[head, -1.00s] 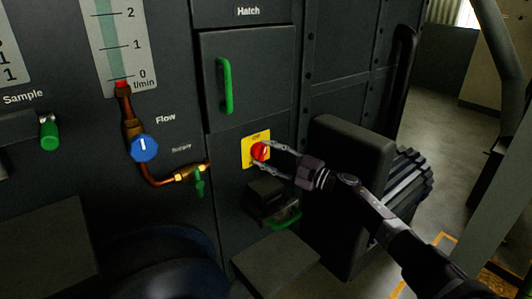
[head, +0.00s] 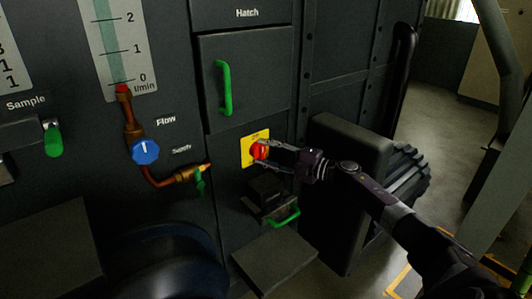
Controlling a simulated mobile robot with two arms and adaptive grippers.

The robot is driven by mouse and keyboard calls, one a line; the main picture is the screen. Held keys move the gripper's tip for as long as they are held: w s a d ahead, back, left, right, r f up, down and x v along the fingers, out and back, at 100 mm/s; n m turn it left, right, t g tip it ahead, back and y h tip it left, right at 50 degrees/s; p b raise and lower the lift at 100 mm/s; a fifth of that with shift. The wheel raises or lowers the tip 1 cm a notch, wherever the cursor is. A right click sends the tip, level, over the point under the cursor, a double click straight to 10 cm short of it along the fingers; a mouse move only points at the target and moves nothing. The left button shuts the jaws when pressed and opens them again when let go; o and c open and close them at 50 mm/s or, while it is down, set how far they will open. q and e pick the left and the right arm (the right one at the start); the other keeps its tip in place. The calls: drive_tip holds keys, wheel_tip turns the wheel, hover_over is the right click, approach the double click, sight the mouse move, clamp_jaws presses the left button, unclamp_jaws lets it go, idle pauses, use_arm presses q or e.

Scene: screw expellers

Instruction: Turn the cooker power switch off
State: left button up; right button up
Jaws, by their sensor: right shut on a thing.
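The cooker power switch is a red rotary knob (head: 259,151) on a yellow plate (head: 249,142), on the dark panel below the hatch in the head view. My right gripper (head: 264,155) reaches in from the right and is shut on the red knob, one finger above it and one below. The fingers hide part of the knob, and the small lettering on the plate is too blurred to read. My left gripper is not in view.
A green hatch handle (head: 224,88) is above the switch. A dark block with a green handle (head: 285,217) sticks out below it. A blue flow knob (head: 145,152) and copper pipe are at left. A ribbed motor-like housing (head: 350,185) stands right, near my right arm.

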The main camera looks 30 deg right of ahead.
drive_tip(key=shift+d+r, duration=0.15)
drive_tip(key=shift+r, duration=0.1)
drive_tip(key=shift+c, duration=0.2)
drive_tip(key=o, duration=1.1)
drive_tip(key=shift+o, duration=0.2)
drive_tip(key=shift+f, duration=0.1)
drive_tip(key=shift+f, duration=0.1)
drive_tip(key=v, duration=1.2)
drive_tip(key=shift+f, duration=0.15)
